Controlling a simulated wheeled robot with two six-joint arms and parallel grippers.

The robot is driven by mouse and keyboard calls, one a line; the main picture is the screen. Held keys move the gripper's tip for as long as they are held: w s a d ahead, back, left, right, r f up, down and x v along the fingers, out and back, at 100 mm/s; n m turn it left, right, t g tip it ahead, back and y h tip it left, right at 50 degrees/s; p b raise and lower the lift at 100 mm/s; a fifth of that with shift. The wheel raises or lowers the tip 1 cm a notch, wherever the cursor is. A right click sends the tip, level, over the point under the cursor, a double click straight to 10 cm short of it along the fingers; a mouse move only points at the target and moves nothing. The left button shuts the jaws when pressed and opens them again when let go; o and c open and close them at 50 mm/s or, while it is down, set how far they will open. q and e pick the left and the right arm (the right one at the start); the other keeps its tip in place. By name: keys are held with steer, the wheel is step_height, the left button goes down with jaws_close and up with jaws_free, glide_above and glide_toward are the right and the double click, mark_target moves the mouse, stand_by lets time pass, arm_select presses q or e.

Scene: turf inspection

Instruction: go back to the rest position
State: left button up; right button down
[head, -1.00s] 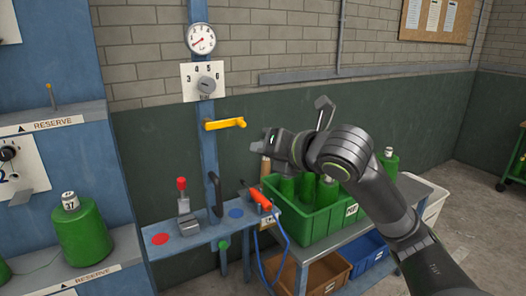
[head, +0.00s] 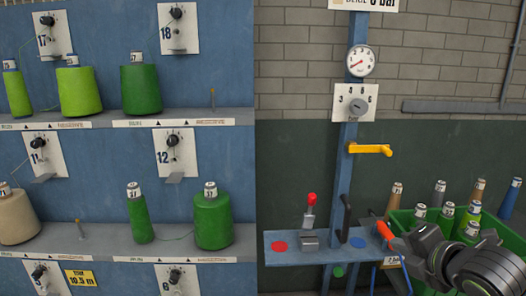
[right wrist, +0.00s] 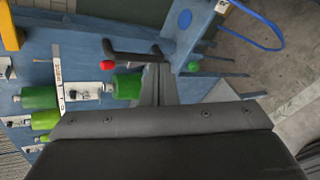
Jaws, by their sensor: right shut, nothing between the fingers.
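My right gripper (head: 408,248) comes in from the lower right in the head view. It is in front of the green crate (head: 402,222), close to the orange-handled tool (head: 384,231). Its fingers are shut with nothing held. The right wrist view shows a large grey part of my own across the bottom, with the rack and bench turned sideways beyond it. My left gripper is not in view.
A blue bench (head: 350,258) carries a red-knobbed lever (head: 311,212) and a black handle (head: 346,214). A yellow crank (head: 370,150) sticks out from the post above. A blue rack with yarn cones (head: 213,220) fills the left. Several cones stand in the crate.

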steer(key=s+d+f+m+g+h, duration=0.1)
steer(key=s+f+m+g, duration=0.1)
steer(key=s+f+m, duration=0.65)
steer(key=s+f+m+g+h, duration=0.15)
steer(key=s+f+m, duration=0.3)
steer(key=f, duration=0.75)
steer(key=s+f+m+g+h, duration=0.1)
steer(key=s+f+m+g, duration=0.2)
steer(key=s+f+m, duration=0.4)
steer(key=s+f+m+g, duration=0.2)
steer(key=s+m, duration=0.3)
steer(key=s, duration=0.5)
step_height(320, 180, down, 25)
steer(key=d+g, duration=0.2)
steer(key=s+a+f, duration=0.1)
steer(key=s+f, duration=1.3)
steer(key=f, duration=0.2)
steer(key=shift+s+g, duration=0.25)
steer(key=shift+g, duration=0.1)
steer(key=shift+a+y, duration=0.1)
steer(key=shift+y, duration=0.15)
